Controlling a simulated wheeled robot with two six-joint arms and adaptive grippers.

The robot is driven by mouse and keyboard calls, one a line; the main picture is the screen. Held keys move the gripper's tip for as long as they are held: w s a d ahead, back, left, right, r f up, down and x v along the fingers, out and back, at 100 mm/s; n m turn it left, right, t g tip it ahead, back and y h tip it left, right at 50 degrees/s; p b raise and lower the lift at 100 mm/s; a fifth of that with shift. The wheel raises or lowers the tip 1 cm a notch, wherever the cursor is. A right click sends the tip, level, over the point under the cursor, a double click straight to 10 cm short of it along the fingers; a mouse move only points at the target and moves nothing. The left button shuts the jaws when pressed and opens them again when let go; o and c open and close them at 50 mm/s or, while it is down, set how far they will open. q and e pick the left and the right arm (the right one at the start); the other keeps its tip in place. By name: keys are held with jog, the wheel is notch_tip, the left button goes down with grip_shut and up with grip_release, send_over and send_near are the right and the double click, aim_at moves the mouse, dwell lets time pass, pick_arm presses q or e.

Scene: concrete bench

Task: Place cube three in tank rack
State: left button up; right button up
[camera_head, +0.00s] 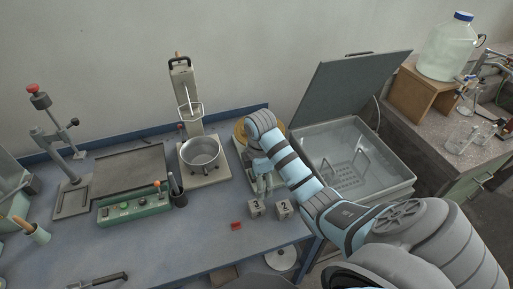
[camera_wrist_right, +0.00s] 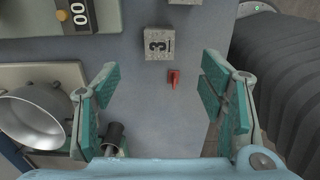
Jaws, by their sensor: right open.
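Cube three (camera_head: 256,207), a small grey block with a dark 3, stands on the blue-grey bench near its right end. It also shows in the wrist view (camera_wrist_right: 158,43), in line with the gap between the fingers and beyond their tips. My right gripper (camera_head: 263,184) is just behind and above the cube, open and empty; its green-padded fingers (camera_wrist_right: 160,98) are spread wide. The rack (camera_head: 347,172) with its raised handles sits inside the open tank (camera_head: 390,186) right of the bench. My left gripper is out of view.
Cube 2 (camera_head: 283,210) stands close right of cube three. A small red piece (camera_head: 236,225) lies in front. A metal pot (camera_head: 201,154) on a stand is to the left. The raised tank lid (camera_head: 350,85) stands behind the tank. The front bench is mostly clear.

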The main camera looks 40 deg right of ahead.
aim_at(257, 204)
notch_tip(257, 204, down, 8)
jog(key=b, duration=0.7)
jog(key=shift+f+b, duration=0.2)
jog(key=shift+b, duration=0.15)
jog(key=shift+f+p, duration=0.35)
jog(key=f, duration=0.5)
jog(key=shift+w+a+f+b, duration=0.15)
jog(key=shift+a+b, duration=0.25)
grip_shut()
